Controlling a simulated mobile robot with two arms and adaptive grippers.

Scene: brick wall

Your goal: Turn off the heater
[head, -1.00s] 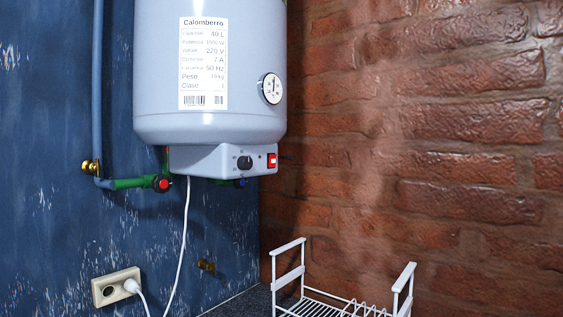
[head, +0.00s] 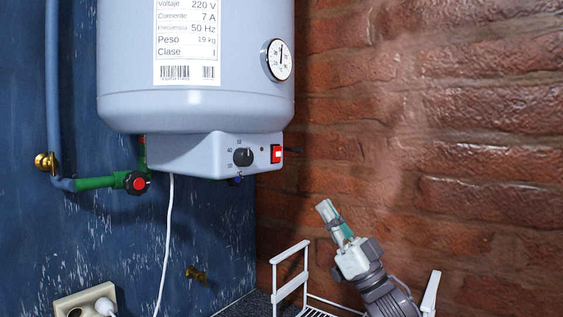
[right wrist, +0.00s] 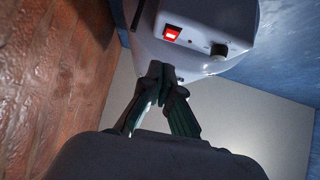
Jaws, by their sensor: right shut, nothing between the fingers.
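The heater (head: 200,110) is a light-grey tank on the blue wall. Its control box at the bottom carries a black knob (head: 243,157) and a lit red switch (head: 276,154). The switch (right wrist: 171,33) and knob (right wrist: 219,50) also show in the right wrist view, above the fingers. My right gripper (head: 325,207) is below and to the right of the switch in the head view, apart from it. In the right wrist view its fingers (right wrist: 158,72) are shut together with nothing between them. My left gripper is not in view.
A brick wall (head: 430,130) rises to the right. A blue pipe with a red-capped valve (head: 137,183), a white cable (head: 167,240) and a socket (head: 85,302) are at the left. Space between gripper and switch looks clear.

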